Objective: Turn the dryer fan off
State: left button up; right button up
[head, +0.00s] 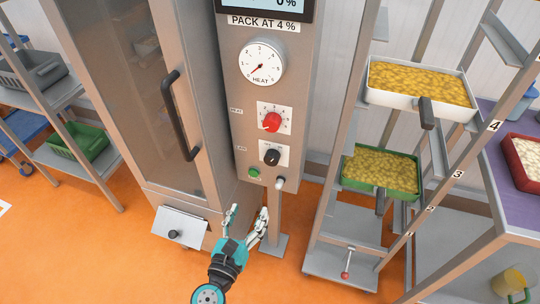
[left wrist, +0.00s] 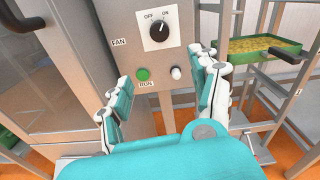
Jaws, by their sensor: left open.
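The black fan knob (head: 271,157) sits on a white plate low on the grey control panel, below the red heat knob (head: 271,122). The left wrist view shows the fan knob (left wrist: 159,30) between OFF at upper left and ON at upper right, with its white mark toward ON. My left gripper (head: 249,212) is open and empty, below and in front of the panel. In the left wrist view its fingers (left wrist: 160,95) stand apart under the knob, not touching it. My right gripper is in neither view.
A green RUN button (head: 254,174) and a white-tipped switch (head: 280,183) sit under the fan knob. The dryer door handle (head: 180,115) is to the left. A rack with a white tray (head: 420,101) and a green tray (head: 382,190) stands to the right.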

pick_arm(q)
jog(key=r, duration=0.2)
jog(key=p, duration=0.1)
send_near(270, 162)
jog(key=shift+m, duration=0.4)
jog(key=x, duration=1)
jog(key=shift+r, duration=0.1)
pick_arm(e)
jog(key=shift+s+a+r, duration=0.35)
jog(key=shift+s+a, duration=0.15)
pick_arm(q)
jog(key=c, duration=1.2)
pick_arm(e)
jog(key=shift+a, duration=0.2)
